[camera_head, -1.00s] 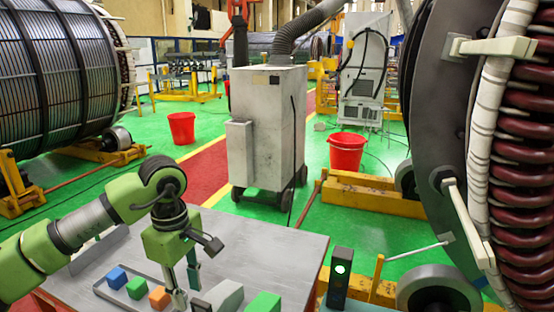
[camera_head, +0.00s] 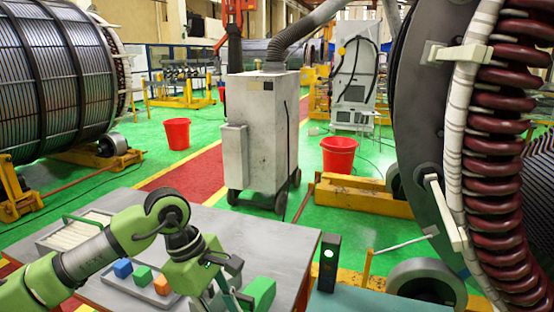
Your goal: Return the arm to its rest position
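My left arm comes in from the lower left, bent over the grey table (camera_head: 275,243). My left gripper (camera_head: 226,292) points down near the table's front part, in front of the tray's right side. Its fingers look apart, with nothing seen held between them; their tips run close to the lower picture edge. My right arm and gripper are not in view.
A box of pale strips (camera_head: 75,232) lies behind my arm. A signal light (camera_head: 328,262) stands at right. The table's back right is clear.

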